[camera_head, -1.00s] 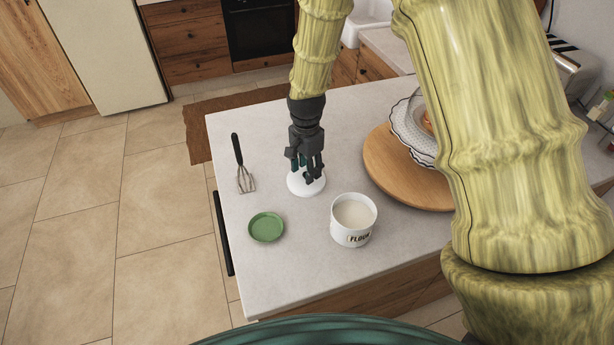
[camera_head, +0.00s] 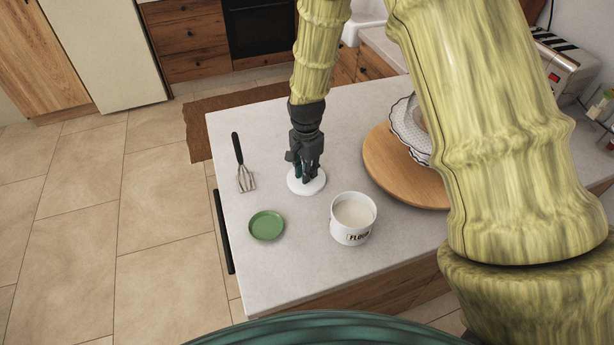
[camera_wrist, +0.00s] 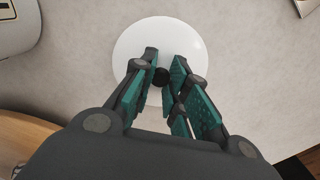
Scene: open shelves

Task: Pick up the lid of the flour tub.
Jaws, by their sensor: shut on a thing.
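The flour tub's lid (camera_head: 294,185) is a round white disc lying on the counter, to the left of and behind the tub. The wrist view shows the lid (camera_wrist: 185,42) with a small dark knob (camera_wrist: 161,76) at its middle. My gripper (camera_head: 307,178) points down over the lid; in the wrist view its teal-padded fingers (camera_wrist: 160,78) are closed in on the knob from both sides. The lid appears to rest on the counter. The white flour tub (camera_head: 350,234) stands open, with pale flour inside, its label partly readable.
A green dish (camera_head: 266,226) lies left of the tub. A round wooden board (camera_head: 400,178) with stacked scalloped plates (camera_head: 408,133) is on the right.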

